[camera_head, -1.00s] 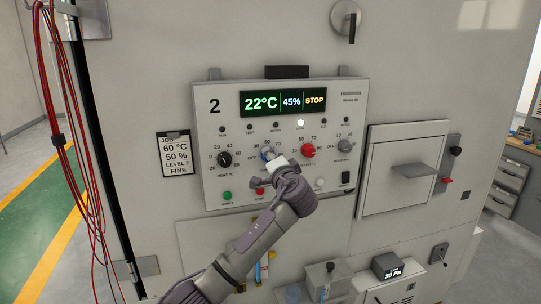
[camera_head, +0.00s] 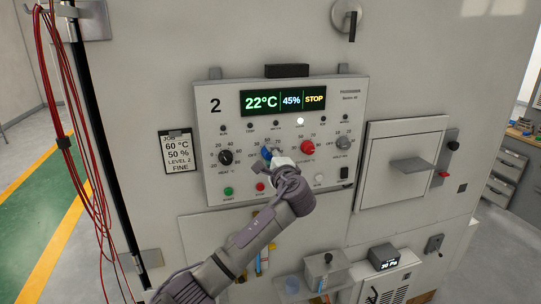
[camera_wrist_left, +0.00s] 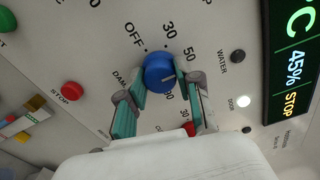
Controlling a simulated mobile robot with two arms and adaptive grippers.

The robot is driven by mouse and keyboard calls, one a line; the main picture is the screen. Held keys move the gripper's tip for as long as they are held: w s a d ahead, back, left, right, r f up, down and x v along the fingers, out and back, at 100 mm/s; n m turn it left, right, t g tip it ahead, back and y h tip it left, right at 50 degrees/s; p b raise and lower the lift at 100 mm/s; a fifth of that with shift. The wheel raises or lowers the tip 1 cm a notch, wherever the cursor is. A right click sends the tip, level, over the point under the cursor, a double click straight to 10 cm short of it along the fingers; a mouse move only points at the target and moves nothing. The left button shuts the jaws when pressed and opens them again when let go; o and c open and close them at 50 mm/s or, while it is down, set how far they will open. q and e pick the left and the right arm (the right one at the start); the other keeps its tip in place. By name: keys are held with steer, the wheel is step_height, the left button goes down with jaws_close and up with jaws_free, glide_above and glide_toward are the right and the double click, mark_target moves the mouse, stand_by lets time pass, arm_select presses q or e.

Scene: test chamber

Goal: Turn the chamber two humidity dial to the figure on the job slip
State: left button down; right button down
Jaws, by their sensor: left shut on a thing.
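The blue humidity dial (camera_head: 267,153) is on the chamber two panel (camera_head: 217,182), between the black heat dial and the red dial. In the left wrist view my left gripper (camera_wrist_left: 162,75) is shut on the blue dial (camera_wrist_left: 156,65), one finger on each side. A pale pointer line shows on the dial, but the exact figure it meets is unclear. In the head view my left gripper (camera_head: 275,155) partly covers the dial and its scale. The job slip (camera_head: 179,152) reads 60 °C, 50 %, level 2, fine. My right gripper is not in view.
The display (camera_head: 284,101) reads 22°C, 45% and STOP. The black heat dial (camera_head: 225,157), red dial (camera_head: 307,147) and grey dial (camera_head: 344,143) sit close by. Green and red buttons are below. Red cables (camera_head: 72,150) hang at the left.

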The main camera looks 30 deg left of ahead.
arm_select(q)
steer(key=shift+f, duration=0.1)
steer(key=c, duration=0.8)
jaws_free()
steer(key=shift+o, duration=0.2)
steer(key=v, duration=1.2)
steer(key=shift+w, duration=0.1)
